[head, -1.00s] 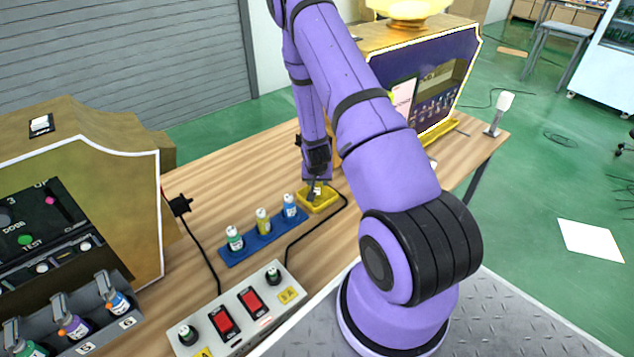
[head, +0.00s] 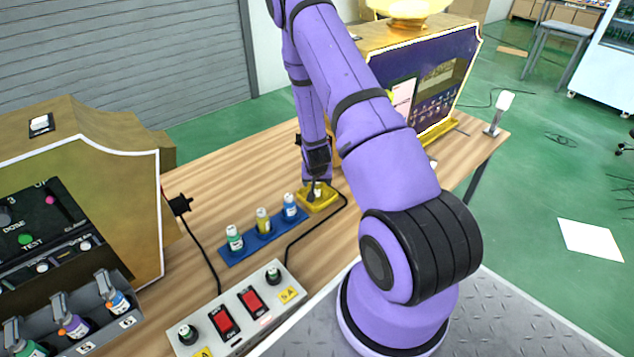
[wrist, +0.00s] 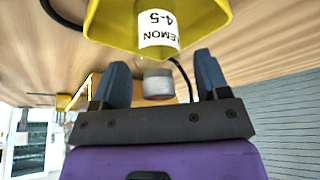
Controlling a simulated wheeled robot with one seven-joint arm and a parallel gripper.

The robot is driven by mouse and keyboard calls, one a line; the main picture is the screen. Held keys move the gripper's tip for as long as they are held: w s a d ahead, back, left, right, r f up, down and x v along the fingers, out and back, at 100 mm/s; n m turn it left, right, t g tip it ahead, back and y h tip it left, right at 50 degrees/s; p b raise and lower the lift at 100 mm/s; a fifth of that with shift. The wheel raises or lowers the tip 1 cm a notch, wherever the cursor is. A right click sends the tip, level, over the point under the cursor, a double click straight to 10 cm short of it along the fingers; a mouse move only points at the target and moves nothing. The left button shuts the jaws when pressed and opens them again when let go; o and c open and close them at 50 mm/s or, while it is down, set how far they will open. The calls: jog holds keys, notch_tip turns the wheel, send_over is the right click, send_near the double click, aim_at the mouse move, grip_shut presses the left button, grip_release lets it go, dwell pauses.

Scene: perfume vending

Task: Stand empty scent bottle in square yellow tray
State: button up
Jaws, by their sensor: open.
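The square yellow tray (head: 330,203) sits on the wooden table, just past the blue rack. My gripper (head: 316,188) is low over it. In the wrist view the yellow tray (wrist: 105,22) fills the top, and a white label reading LEMON 4-5 shows against it. The scent bottle (wrist: 157,82), clear with a grey-white cap, is between my two dark fingertips (wrist: 162,74). The fingers are apart, with a gap on each side of the cap. The bottle's base is hidden, so I cannot tell exactly how it rests in the tray.
A blue rack (head: 236,257) holds three bottles with green, yellow and blue contents. A switch box (head: 240,308) with red switches stands nearer. A black cable runs close beside the tray. One vending machine (head: 100,170) is at left, another (head: 440,85) behind the tray.

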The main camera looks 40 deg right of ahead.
jog(key=s+a+r+n+y, duration=0.15)
jog(key=a+r, duration=0.45)
jog(key=r, duration=0.7)
jog(key=s+a+r+n+t, duration=0.1)
jog(key=s+a+r, duration=0.3)
jog(key=r, duration=0.8)
jog(key=s+a+r+n+y, duration=0.1)
jog(key=a+r+n, duration=0.1)
jog(key=a+r, duration=0.8)
jog(key=s+a+r+n, duration=0.2)
jog(key=s+a+r, duration=0.1)
jog(key=s+r, duration=0.5)
jog(key=s+a+r+n+t, duration=0.1)
jog(key=s+a+r+n, duration=0.1)
jog(key=s+r, duration=0.6)
jog(key=s+a, duration=0.1)
jog(key=s, duration=0.2)
jog(key=shift+s+a+r+y, duration=0.15)
jog(key=shift+s+a+y, duration=0.1)
jog(key=shift+y, duration=0.1)
